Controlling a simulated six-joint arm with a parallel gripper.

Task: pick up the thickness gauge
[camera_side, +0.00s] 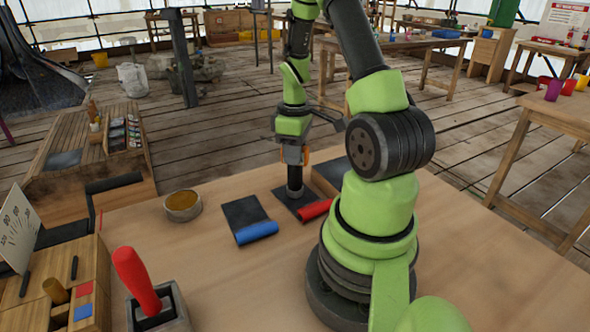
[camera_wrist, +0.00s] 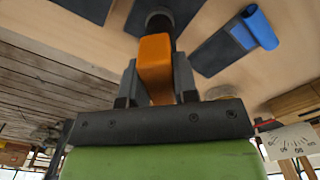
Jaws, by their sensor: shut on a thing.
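The thickness gauge, as I take it, has an orange body and a dark cylindrical lower end (camera_side: 295,178). In the wrist view its orange body (camera_wrist: 155,60) sits between the two grey fingers of my gripper (camera_wrist: 155,80), which is shut on it. In the side view my gripper (camera_side: 294,153) points down and the gauge hangs upright below it. The gauge's lower end is over a dark sheet with a red roll (camera_side: 315,210) at its edge; I cannot tell whether they touch.
A dark sheet with a blue roll (camera_side: 256,231) lies to the left. Beyond it is a round tin (camera_side: 182,205). A dark-topped block (camera_side: 328,177) lies right of the gauge. A red-handled tool (camera_side: 137,281), a wooden rack (camera_side: 60,285) and a dial card (camera_side: 15,230) stand at front left.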

